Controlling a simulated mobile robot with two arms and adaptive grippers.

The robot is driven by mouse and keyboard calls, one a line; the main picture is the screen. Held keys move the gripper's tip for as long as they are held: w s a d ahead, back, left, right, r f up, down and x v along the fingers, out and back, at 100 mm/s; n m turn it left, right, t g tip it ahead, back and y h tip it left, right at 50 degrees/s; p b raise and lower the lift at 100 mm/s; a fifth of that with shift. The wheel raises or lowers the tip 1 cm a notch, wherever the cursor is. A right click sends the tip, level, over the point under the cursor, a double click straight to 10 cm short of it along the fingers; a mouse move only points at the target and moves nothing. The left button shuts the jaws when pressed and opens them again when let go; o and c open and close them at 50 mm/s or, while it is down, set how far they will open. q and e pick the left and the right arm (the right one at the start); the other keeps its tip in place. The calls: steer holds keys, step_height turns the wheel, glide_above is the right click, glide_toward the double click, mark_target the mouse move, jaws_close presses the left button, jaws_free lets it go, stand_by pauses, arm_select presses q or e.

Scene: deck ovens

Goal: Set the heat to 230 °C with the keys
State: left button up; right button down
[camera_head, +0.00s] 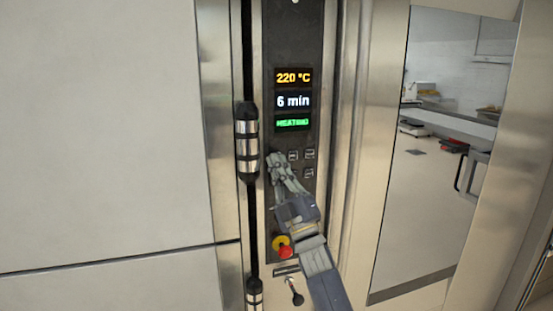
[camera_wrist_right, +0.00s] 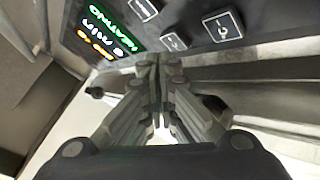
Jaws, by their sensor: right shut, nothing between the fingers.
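The oven's control panel (camera_head: 311,219) is a dark upright strip. Its top display (camera_head: 293,78) reads 220 °C in orange, the middle one (camera_head: 293,101) reads 6 min, and the lowest (camera_head: 292,123) reads HEATING in green. Small square keys (camera_head: 309,155) sit below the displays; some are hidden behind my right gripper. My right gripper (camera_head: 275,157) is shut and empty, its fingertips at the upper left of the key group. In the right wrist view the fingertips (camera_wrist_right: 158,62) are close to the panel, near the keys (camera_wrist_right: 222,25). I cannot tell whether they touch a key. My left gripper is not in view.
A red knob on a yellow base (camera_head: 284,249) sits below my gripper, with a small black lever (camera_head: 295,292) under it. A vertical bar with black and steel fittings (camera_head: 247,143) runs left of the panel. A window or reflective pane (camera_head: 430,200) is at right.

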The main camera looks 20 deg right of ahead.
steer(key=shift+w+b, duration=0.35)
steer(key=shift+w, duration=0.1)
steer(key=shift+w+b, duration=0.35)
steer(key=shift+b, duration=0.05)
stand_by(0.5)
steer(key=shift+s, duration=0.15)
steer(key=shift+s+p, duration=0.4)
steer(key=shift+s, duration=0.3)
steer(key=s+p, duration=0.2)
steer(key=s, duration=0.3)
steer(key=shift+d, duration=0.1)
stand_by(0.5)
